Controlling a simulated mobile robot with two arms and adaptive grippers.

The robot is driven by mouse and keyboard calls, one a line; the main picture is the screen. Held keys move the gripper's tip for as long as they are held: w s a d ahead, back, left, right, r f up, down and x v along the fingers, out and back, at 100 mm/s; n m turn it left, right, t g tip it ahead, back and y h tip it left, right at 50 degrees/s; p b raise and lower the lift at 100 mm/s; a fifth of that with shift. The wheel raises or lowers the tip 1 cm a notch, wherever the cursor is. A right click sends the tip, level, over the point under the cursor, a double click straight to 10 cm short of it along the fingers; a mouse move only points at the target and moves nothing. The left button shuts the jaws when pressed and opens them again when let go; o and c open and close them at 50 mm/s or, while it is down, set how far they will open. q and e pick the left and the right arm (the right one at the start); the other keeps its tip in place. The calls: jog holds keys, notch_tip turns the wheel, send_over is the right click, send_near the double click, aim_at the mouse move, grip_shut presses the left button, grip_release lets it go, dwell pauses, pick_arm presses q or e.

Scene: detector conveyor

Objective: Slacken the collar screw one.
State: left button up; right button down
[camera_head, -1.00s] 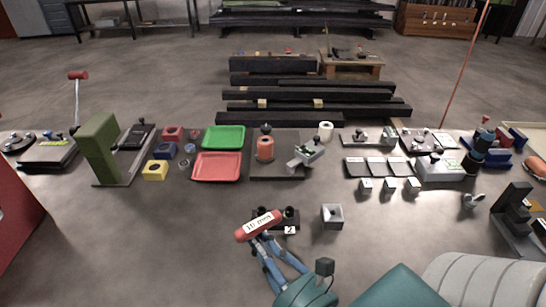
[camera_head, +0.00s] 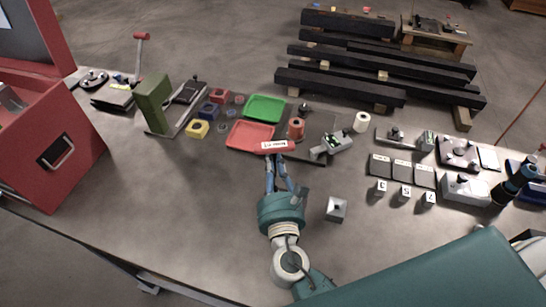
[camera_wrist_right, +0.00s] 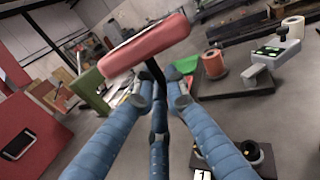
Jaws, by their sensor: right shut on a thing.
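My right gripper (camera_head: 279,158) is shut on a tool with a red handle (camera_head: 274,146) and a white label, which seems to read "10 mm". In the right wrist view the red handle (camera_wrist_right: 148,46) lies across the top, with its dark shaft between my blue fingers (camera_wrist_right: 162,92). In the head view it is in front of a dark plate (camera_head: 316,158) that bears an orange cylinder (camera_head: 296,128) and a grey clamp-like part (camera_head: 337,145). I cannot make out the collar screw one. The tool's tip is hidden.
A red tray (camera_head: 242,136) and a green tray (camera_head: 262,107) lie behind and left. A numbered black stand (camera_wrist_right: 240,155) shows low in the wrist view. The bench's front left is clear.

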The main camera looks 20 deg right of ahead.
notch_tip(320, 180, down, 5)
jog(key=b, duration=0.4)
jog(key=shift+a, duration=0.1)
pick_arm(q)
jog(key=f, duration=0.1)
jog(key=d+f, duration=0.1)
jog(key=f, duration=0.1)
jog(key=shift+f, duration=0.3)
pick_arm(e)
jog(key=shift+r, duration=0.25)
pick_arm(q)
jog(key=shift+f+b, duration=0.95)
jog(key=shift+f, duration=0.2)
pick_arm(e)
jog(key=shift+f, duration=1.35)
pick_arm(q)
jog(key=shift+r, duration=0.15)
pick_arm(e)
jog(key=shift+r, duration=0.1)
